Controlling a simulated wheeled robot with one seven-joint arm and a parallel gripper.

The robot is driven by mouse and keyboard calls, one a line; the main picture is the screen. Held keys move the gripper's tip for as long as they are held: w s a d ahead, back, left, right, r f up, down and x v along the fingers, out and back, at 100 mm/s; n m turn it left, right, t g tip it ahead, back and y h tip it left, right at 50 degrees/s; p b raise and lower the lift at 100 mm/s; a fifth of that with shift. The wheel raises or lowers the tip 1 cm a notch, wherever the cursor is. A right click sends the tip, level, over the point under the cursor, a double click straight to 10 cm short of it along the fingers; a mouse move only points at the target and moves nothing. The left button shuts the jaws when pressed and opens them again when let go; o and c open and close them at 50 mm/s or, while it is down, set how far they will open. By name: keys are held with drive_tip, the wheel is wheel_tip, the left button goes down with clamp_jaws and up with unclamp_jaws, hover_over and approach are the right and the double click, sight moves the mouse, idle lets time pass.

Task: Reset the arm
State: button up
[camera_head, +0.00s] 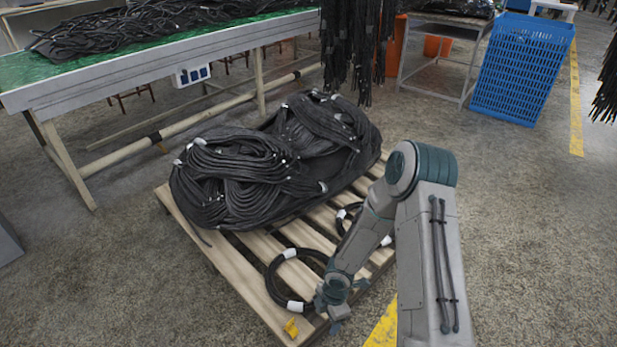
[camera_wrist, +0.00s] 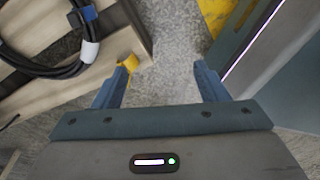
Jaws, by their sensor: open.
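My arm reaches down from the right in the head view, bent at the elbow. My gripper (camera_head: 335,318) hangs low by the front corner of the wooden pallet, just right of a coiled black hose. In the wrist view my gripper (camera_wrist: 164,82) shows two blue fingers set wide apart, with only grey floor visible between them. It holds nothing.
The pallet (camera_head: 262,245) carries a large pile of black hoses (camera_head: 240,180) and a coiled hose (camera_head: 269,273) with white bands. A yellow piece (camera_head: 291,328) sits at its front corner. A conveyor table (camera_head: 180,62), blue crate (camera_head: 525,70) and hanging hoses (camera_head: 350,45) stand behind. Floor at right is clear.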

drive_tip(key=w+d+r+m+t+h+p, duration=0.1)
drive_tip(key=d+r+m+p, duration=0.25)
drive_tip(key=r, duration=0.85)
drive_tip(key=d+r+m+h+p, duration=0.1)
drive_tip(key=d+r+m+p, duration=0.3)
drive_tip(key=r, duration=0.8)
drive_tip(key=w+d+r+m+t+h+p, duration=0.1)
drive_tip(key=d+r+m+h+p, duration=0.15)
drive_tip(key=r+p, duration=0.65)
drive_tip(key=s+r+m+y+p, duration=0.1)
drive_tip(key=s+r+m+p, duration=0.3)
drive_tip(key=r, duration=0.8)
drive_tip(key=s+r+m+t+y+p, duration=0.1)
drive_tip(key=s+r+m+p, duration=0.3)
drive_tip(key=r, duration=0.8)
drive_tip(key=s+r+m+y+p, duration=0.1)
drive_tip(key=s+r+m+p, duration=0.3)
drive_tip(key=s+r, duration=0.3)
wheel_tip(320, 180, up, 5)
drive_tip(key=shift+a+m, duration=0.2)
drive_tip(key=shift+m, duration=0.2)
drive_tip(key=shift+s+a+r, duration=0.1)
drive_tip(key=shift+s, duration=0.05)
drive_tip(key=shift+c, duration=0.4)
